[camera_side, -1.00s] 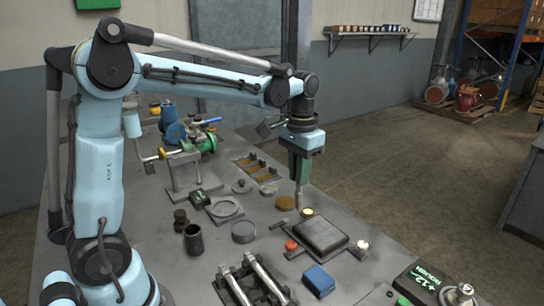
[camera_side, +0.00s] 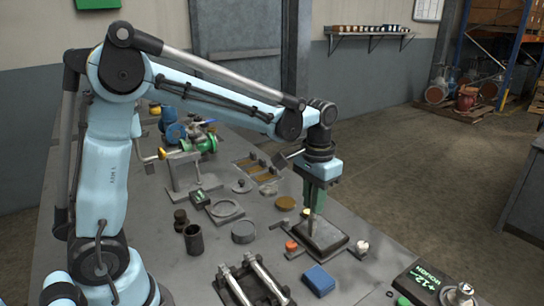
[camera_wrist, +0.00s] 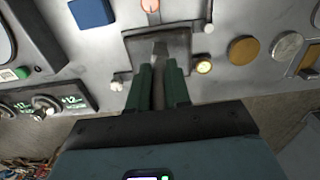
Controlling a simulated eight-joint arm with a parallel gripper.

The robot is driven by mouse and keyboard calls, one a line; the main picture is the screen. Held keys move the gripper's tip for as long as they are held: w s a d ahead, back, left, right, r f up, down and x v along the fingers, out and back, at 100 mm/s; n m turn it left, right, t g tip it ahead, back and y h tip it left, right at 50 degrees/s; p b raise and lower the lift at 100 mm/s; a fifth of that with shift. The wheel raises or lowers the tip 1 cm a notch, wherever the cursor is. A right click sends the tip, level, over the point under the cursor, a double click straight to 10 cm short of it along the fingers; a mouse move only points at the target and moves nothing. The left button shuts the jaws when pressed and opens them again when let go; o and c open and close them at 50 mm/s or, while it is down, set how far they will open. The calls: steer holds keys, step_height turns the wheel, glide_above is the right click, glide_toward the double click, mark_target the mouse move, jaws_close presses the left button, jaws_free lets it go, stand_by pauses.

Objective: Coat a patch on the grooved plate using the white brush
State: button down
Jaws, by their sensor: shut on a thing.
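The plate (camera_side: 326,238) is a dark, flat rectangular block on the bench, and it also shows in the wrist view (camera_wrist: 138,48). Its grooves are too small to make out. My gripper (camera_side: 313,208) has green fingers and points down over the plate. In the wrist view my gripper (camera_wrist: 158,68) is shut on a slim greyish tool, the brush (camera_wrist: 160,48), whose end reaches over the plate. Its bristles look grey rather than clearly white. The tip is at or just above the surface; I cannot tell whether it touches. No coated patch can be made out.
Orange (camera_side: 291,246), white (camera_side: 361,246) and yellow (camera_side: 306,213) knobs sit around the plate. A blue block (camera_side: 319,280) lies in front. A dark cup (camera_side: 193,239), a ring (camera_side: 243,232) and a railed fixture (camera_side: 252,281) stand to the left.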

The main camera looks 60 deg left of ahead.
steer(key=shift+d, duration=0.5)
steer(key=shift+a, duration=3.2)
step_height(320, 180, up, 8)
